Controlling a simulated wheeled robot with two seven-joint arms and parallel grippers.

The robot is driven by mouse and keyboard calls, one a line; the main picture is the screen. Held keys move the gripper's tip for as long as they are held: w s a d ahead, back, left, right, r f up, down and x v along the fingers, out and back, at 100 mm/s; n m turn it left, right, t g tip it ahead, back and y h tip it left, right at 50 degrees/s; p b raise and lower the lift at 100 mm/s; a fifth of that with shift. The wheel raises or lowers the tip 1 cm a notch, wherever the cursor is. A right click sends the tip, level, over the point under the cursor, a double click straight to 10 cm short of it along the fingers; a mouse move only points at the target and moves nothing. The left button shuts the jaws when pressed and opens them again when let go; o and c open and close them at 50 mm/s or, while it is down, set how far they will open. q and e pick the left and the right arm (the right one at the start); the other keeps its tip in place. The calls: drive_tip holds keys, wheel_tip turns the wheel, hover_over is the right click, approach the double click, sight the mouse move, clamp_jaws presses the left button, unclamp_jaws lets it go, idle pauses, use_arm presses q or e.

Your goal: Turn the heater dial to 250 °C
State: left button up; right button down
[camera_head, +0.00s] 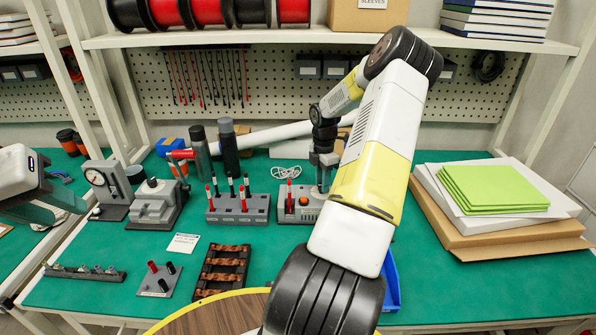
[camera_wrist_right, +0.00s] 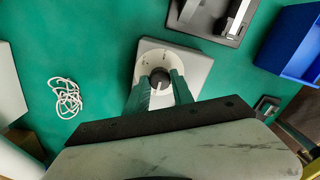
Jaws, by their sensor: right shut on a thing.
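The heater (camera_wrist_right: 203,62) is a light grey square box with a pale round face, in the right wrist view. Its dark round dial (camera_wrist_right: 160,77) carries a short white pointer mark. The scale figures are too small to read. My right gripper (camera_wrist_right: 160,88) is shut on the dial, one green finger on each side. In the head view my right gripper (camera_head: 323,185) points down behind a grey block, and my right arm hides most of that area, so I cannot make out the heater there. My left gripper (camera_head: 50,205) hangs at the left edge; its finger gap is unclear.
A grey block with an orange button (camera_head: 303,201) and a tool rack (camera_head: 238,212) stand near my right gripper. A white cable (camera_wrist_right: 66,98) lies beside the heater. A blue bin (camera_wrist_right: 296,45) stands at the right. Green sheets (camera_head: 495,188) are stacked at the right.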

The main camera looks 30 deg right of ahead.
drive_tip(key=m, duration=0.5)
drive_tip(key=shift+m, duration=0.4)
drive_tip(key=m, duration=0.6)
drive_tip(key=shift+w, duration=0.1)
drive_tip(key=m, duration=0.5)
drive_tip(key=shift+d+r+m, duration=0.1)
drive_tip(key=shift+m, duration=0.3)
drive_tip(key=m, duration=0.5)
drive_tip(key=shift+m+t, duration=0.3)
drive_tip(key=shift+m, duration=0.4)
drive_tip(key=c, duration=1.1)
unclamp_jaws()
